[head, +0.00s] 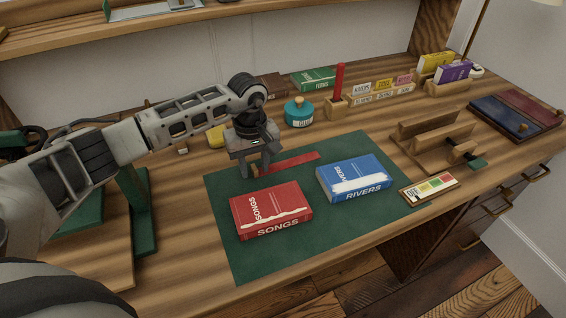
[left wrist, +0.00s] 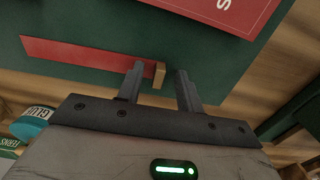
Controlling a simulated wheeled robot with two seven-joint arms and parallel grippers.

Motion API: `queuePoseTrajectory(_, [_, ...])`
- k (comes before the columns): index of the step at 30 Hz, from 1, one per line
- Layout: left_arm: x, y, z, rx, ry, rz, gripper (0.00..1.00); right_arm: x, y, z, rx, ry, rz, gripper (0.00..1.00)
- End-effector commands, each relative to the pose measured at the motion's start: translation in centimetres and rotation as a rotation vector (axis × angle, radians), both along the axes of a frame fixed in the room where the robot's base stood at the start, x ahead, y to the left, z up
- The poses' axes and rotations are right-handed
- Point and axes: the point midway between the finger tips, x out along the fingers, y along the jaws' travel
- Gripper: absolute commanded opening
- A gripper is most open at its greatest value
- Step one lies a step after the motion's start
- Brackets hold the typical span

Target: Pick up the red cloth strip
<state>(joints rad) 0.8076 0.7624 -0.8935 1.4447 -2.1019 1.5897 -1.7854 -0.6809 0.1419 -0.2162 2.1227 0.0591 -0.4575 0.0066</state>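The red cloth strip (head: 295,161) lies on the green mat (head: 225,207), behind the red SONGS book (head: 270,208) and the blue RIVERS book (head: 354,177). My left gripper (head: 256,173) points down at the strip's left end. In the left wrist view, the strip (left wrist: 80,53) runs in from the left and ends in a small tan block (left wrist: 160,75). The open fingers (left wrist: 160,70) show on either side of this block, with a gap to it. One finger covers a bit of the strip. Whether the fingers touch it is unclear. My right gripper is not in view.
A wooden rack (head: 428,140) and a colour card (head: 430,188) lie to the right. The mat's front is clear.

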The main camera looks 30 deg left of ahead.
Motion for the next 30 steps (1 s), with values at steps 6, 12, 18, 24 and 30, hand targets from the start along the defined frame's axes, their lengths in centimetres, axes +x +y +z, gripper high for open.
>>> queuePoseTrajectory(6, [0.0, 0.0, -0.1, -0.001, -0.001, 0.0, 0.36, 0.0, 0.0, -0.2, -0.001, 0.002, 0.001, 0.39])
queuePoseTrajectory(12, [0.0, 0.0, -0.1, -0.001, -0.001, 0.0, 0.0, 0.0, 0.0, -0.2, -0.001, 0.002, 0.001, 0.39])
queuePoseTrajectory(18, [0.0, 0.0, 0.0, -0.001, -0.001, 0.0, 0.0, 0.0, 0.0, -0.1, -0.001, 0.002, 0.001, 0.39])
queuePoseTrajectory(24, [0.1, 0.0, 0.5, -0.001, -0.003, 0.0, 0.0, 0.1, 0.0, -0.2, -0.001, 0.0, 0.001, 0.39])
queuePoseTrajectory(30, [0.2, 0.0, 2.8, -0.001, -0.007, -0.001, 0.0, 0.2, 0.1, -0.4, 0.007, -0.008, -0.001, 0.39])
